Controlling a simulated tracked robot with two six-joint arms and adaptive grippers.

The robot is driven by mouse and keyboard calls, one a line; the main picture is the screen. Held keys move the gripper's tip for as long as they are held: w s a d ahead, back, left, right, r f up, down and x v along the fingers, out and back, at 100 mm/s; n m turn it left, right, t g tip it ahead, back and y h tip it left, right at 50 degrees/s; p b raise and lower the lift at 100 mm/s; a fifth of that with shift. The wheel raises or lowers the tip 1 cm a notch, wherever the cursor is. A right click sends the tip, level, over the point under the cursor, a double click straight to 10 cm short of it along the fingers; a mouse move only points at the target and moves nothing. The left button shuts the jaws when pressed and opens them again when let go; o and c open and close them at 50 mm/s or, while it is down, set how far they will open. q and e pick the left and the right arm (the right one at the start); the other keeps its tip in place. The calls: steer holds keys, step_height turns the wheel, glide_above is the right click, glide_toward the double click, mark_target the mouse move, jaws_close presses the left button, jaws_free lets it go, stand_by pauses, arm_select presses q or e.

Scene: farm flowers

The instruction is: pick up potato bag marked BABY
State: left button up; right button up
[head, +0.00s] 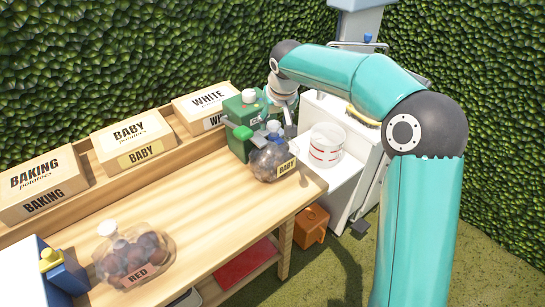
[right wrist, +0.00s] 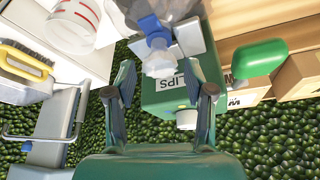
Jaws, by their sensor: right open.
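The potato bag marked BABY (head: 267,163) is a clear bag of dark potatoes, standing at the right end of the wooden table. Its label faces front right. In the right wrist view, its clear neck with a blue clip (right wrist: 155,42) shows ahead of my fingers. My right gripper (head: 283,126) is just above and behind the bag, reaching down from the upper right. In the right wrist view, the gripper (right wrist: 160,92) has its two fingers spread, with nothing held between them. My left gripper is not in view.
A green container (head: 243,112) stands close behind the bag; its label is partly hidden. A white tub (head: 327,145) stands to the right. A bag marked RED (head: 130,262) is at front left. Boxes marked BAKING (head: 40,183), BABY (head: 130,139) and WHITE (head: 203,106) line the back.

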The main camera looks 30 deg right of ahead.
mark_target(275, 125)
steer(key=x, duration=0.4)
steer(key=shift+s+f, duration=0.2)
steer(key=shift+f, duration=0.2)
jaws_close()
steer(key=shift+r, duration=0.15)
